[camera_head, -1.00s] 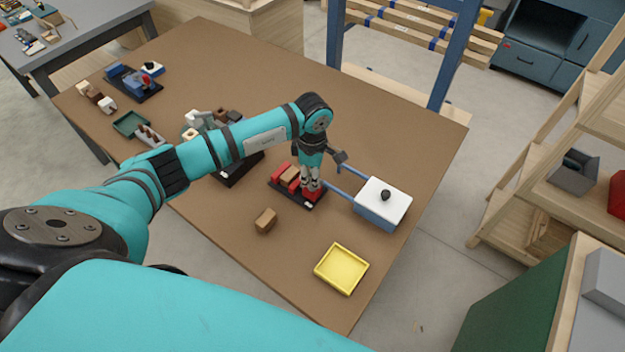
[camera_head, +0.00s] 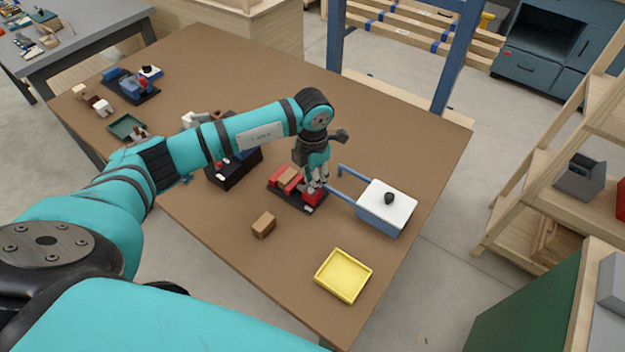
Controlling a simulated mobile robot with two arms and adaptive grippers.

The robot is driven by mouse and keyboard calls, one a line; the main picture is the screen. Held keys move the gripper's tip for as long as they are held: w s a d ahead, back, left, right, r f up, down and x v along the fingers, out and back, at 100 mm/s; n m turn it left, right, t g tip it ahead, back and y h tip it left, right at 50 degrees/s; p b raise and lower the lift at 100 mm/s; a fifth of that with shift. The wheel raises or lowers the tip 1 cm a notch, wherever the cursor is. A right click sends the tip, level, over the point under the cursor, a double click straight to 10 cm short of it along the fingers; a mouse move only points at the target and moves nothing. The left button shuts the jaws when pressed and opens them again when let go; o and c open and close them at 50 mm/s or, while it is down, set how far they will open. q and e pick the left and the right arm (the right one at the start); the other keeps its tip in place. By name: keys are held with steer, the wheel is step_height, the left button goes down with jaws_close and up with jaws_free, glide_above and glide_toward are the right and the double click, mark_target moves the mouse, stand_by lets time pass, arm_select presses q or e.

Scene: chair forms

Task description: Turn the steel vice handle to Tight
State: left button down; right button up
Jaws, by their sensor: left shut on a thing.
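A small vice with red jaws (camera_head: 281,177) stands on a black base near the middle of the brown table (camera_head: 240,255). A brown block (camera_head: 290,175) sits between its jaws. My left gripper (camera_head: 318,184) points down at the vice's right end and is shut there on the vice handle. The fingers and wrist hide most of the handle, so its angle and any Tight mark cannot be read. My right gripper is not in view.
A blue box with a white top, black knob and blue bars (camera_head: 385,208) stands close right of the gripper. A yellow tray (camera_head: 343,276) and a loose brown block (camera_head: 264,225) lie in front. A blue vice-like device (camera_head: 130,86) is at the far left.

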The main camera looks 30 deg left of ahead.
arm_select(q)
steer(key=shift+n, duration=1.2)
steer(key=shift+w+r+b, duration=0.1)
steer(key=shift+b, duration=0.2)
steer(key=c, duration=1.4)
jaws_free()
steer(key=shift+o, duration=0.2)
step_height(320, 180, up, 12)
